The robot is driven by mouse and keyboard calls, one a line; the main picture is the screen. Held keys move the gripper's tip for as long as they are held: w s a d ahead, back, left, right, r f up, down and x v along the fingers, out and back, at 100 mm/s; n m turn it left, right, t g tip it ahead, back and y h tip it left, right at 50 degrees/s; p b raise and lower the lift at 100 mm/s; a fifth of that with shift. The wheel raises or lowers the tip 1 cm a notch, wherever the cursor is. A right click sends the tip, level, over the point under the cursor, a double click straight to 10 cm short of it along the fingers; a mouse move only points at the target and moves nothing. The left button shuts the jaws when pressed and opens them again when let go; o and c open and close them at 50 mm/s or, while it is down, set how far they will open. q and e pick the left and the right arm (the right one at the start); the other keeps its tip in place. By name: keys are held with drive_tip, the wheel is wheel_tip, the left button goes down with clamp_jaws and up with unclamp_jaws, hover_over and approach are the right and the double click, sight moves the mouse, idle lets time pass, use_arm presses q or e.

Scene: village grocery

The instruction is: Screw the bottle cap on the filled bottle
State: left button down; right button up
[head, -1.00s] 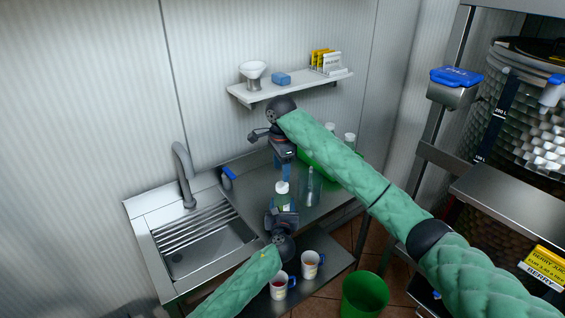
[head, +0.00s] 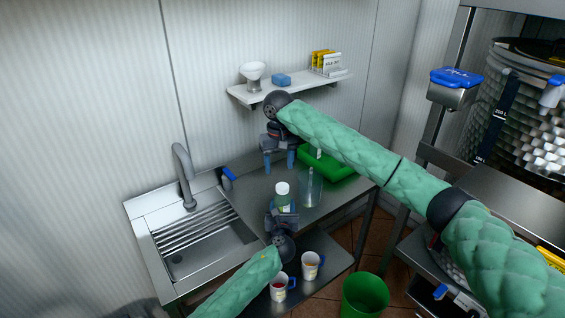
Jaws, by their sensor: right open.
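The bottle (head: 283,199) stands upright on the steel table, with a green label and a white cap (head: 282,187) on its top. I cannot tell how tightly the cap sits. My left gripper (head: 283,211) is at the bottle's lower part, on the near side. Its fingertips are hidden, so its grip on the bottle cannot be seen. My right gripper (head: 279,166) is open and empty, with its two blue fingers pointing down. In the picture it is just above the cap, apart from it.
A clear glass cylinder (head: 311,190) stands right of the bottle. A green tray (head: 344,176) lies behind it, partly hidden by my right arm. The sink (head: 190,245) is left, with a faucet (head: 181,165). Two mugs (head: 311,262) stand on the lower shelf, near a green bin (head: 364,296).

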sight(282, 186)
drive_tip(key=n, duration=0.6)
drive_tip(key=shift+d+r, duration=0.2)
drive_tip(key=n, duration=0.6)
drive_tip(key=shift+d, duration=0.35)
drive_tip(key=shift+f, duration=3.95)
drive_tip(key=shift+c, duration=0.5)
drive_tip(key=c, duration=0.9)
drive_tip(key=o, duration=1.1)
